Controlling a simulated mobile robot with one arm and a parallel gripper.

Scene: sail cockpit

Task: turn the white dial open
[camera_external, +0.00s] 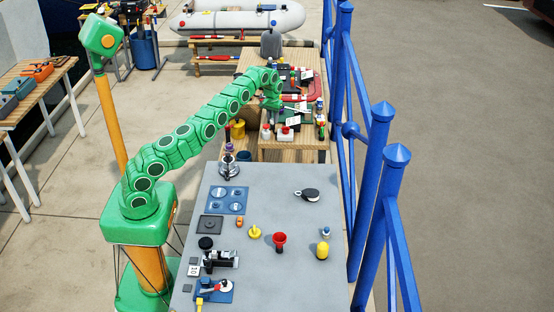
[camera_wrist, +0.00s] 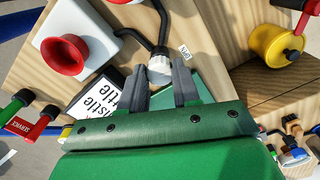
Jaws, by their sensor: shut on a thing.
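The white dial (camera_wrist: 159,70) shows in the wrist view as a small ribbed white knob at the end of a dark bent pipe (camera_wrist: 162,25). My gripper (camera_wrist: 161,74) has its two dark fingers on either side of the dial, shut on it. The dial's lower side is partly hidden by the fingers. In the external view my green arm reaches over the far wooden bench, with my gripper (camera_external: 272,104) low among the items there. I cannot make out the dial in that view.
Blue railing posts (camera_external: 380,150) stand right of the benches.

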